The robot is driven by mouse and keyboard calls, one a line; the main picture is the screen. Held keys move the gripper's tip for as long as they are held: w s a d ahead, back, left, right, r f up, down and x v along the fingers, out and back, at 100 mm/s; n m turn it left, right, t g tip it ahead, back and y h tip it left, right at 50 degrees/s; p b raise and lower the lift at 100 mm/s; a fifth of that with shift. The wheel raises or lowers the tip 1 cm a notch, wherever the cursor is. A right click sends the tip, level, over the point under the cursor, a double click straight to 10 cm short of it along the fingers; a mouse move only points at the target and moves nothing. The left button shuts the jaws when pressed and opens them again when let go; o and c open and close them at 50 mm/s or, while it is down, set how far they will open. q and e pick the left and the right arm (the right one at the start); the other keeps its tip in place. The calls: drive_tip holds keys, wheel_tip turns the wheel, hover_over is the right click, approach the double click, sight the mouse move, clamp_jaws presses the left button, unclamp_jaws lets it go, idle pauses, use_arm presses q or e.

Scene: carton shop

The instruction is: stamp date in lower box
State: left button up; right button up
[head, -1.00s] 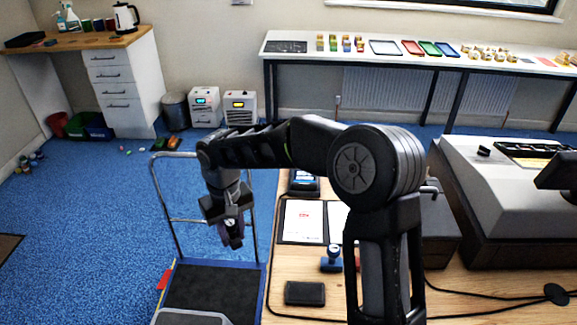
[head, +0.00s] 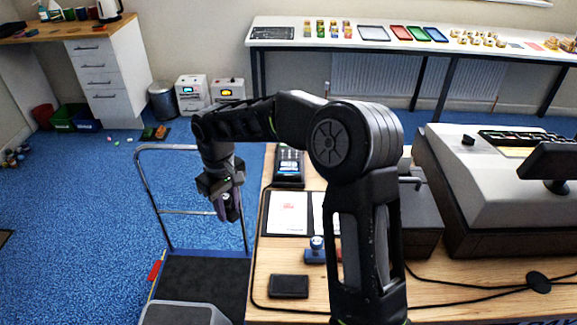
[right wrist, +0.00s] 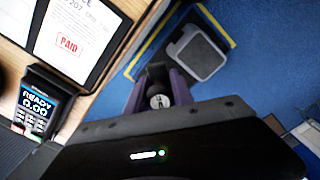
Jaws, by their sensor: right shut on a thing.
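My right gripper (head: 228,208) hangs off the left edge of the wooden table, above the floor beside the trolley. In the right wrist view its purple fingers (right wrist: 158,92) are shut on a small dark stamp with a pale round top (right wrist: 159,101); its lower part is hard to make out. A page (head: 287,212) with a red mark lies in a black folder; the wrist view shows a red PAID stamp on this page (right wrist: 68,42). A second page (head: 320,212) is partly hidden by my arm. No lower box can be made out. My left gripper is not in view.
A blue stamp (head: 315,255) stands below the folder, with a black pad (head: 288,286) nearer. A card terminal (head: 289,168) stands behind the folder. A cash register (head: 480,190) fills the right. A flat trolley (head: 205,275) with a rail stands left of the table.

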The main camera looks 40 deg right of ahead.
sight(289, 197)
drive_tip(key=s+d+r+n+p, duration=0.1)
drive_tip(key=d+r+n, duration=0.1)
drive_tip(key=d, duration=0.6)
drive_tip(key=s+d+r+n+p, duration=0.1)
drive_tip(key=d+r+n, duration=0.1)
drive_tip(key=d+n, duration=0.3)
drive_tip(key=d, duration=0.4)
drive_tip(key=shift+d+r+n+p, duration=0.2)
drive_tip(key=shift+d+n+p, duration=0.1)
drive_tip(key=shift+p, duration=0.1)
drive_tip(key=shift+f, duration=0.1)
drive_tip(key=shift+s+f, duration=0.1)
drive_tip(key=shift+f, duration=0.65)
drive_tip(key=shift+f+b, duration=0.5)
drive_tip(key=shift+f, duration=1.7)
drive_tip(key=shift+f+b, duration=0.4)
drive_tip(key=shift+f, duration=0.2)
